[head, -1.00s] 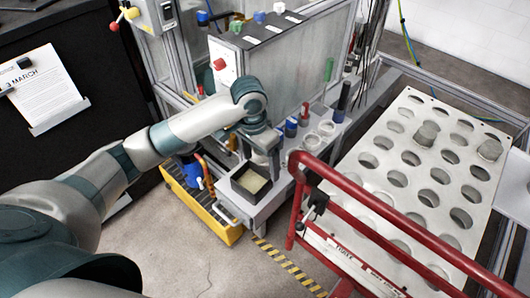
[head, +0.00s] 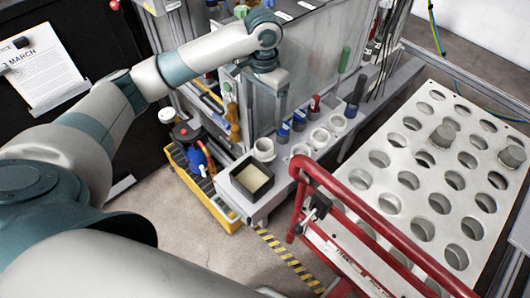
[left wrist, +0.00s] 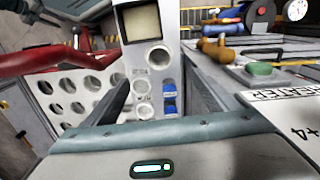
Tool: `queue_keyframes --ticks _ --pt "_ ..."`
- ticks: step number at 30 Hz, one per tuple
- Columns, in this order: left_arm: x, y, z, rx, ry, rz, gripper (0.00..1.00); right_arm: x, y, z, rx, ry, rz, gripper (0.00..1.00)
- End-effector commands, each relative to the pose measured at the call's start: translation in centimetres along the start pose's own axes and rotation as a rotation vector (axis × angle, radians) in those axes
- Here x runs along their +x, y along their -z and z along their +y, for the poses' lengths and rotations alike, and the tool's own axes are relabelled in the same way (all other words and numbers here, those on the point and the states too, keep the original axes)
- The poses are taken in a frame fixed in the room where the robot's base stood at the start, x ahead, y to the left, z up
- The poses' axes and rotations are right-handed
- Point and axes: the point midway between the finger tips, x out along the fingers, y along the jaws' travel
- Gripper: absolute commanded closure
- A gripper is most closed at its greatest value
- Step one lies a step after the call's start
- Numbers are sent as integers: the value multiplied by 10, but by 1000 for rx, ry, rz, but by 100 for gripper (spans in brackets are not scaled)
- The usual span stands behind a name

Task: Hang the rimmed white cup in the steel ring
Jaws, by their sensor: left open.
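A small white cup with a rim (head: 264,149) stands upright at the near end of the grey ledge, just behind a black square box. It also shows in the left wrist view (left wrist: 158,57). Several pale round rings or cups run along the ledge to its right, one of them close by (head: 301,150); I cannot tell which is the steel ring or whether any is empty. My left gripper (head: 277,112) is open and empty, pointing down above and behind the cup, apart from it. Its two fingers also show in the left wrist view (left wrist: 160,95). My right gripper is not in view.
The black box (head: 252,180) holds something pale. Blue and red-handled tools (head: 283,132) stand along the ledge against a glass panel. A red rail (head: 370,215) crosses in front of a white plate with holes (head: 430,200). A yellow crate (head: 215,203) stands on the floor.

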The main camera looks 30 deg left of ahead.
Motion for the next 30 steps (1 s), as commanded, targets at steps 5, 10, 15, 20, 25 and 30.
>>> queue_keyframes --ticks 5,10,15,20,25,30 --pt "2 0 0 0 0 0 20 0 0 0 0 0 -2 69" --pt "16 0 0 -2 0 -1 20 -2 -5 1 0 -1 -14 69" --pt "42 -1 0 -1 -1 -3 20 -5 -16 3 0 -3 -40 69" --pt "72 -1 0 -2 -1 -3 20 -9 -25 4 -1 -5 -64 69" --pt "100 -1 0 0 0 -2 20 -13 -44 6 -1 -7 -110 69" --pt "118 0 1 0 -1 0 20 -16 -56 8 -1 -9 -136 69"
